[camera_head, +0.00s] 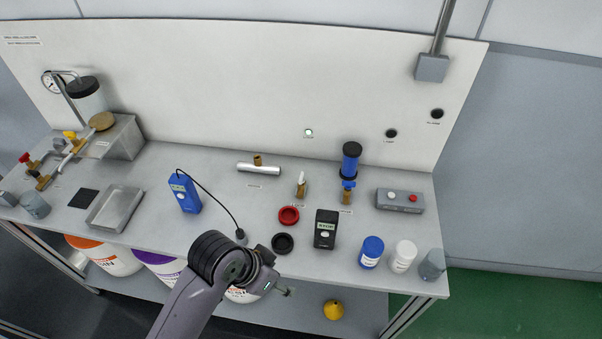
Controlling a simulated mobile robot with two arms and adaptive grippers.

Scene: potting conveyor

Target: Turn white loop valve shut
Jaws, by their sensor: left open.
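The white-handled valve (302,182) is at the middle of the bench, near the back panel. Its white handle points up from a small brass body, and a small label lies in front of it. The valve's exact angle is too small to read. My left gripper (284,291) is open and empty at the bench's front edge, well in front of the valve and apart from it. The left arm comes up from the bottom of the view. My right gripper is not in view.
A red ring (289,215), a dark ring (283,243) and a black meter (326,229) lie between gripper and valve. A blue filter column (350,165) stands right of the valve, and a metal tube (259,168) lies left. A blue meter (185,192) has a cable probe.

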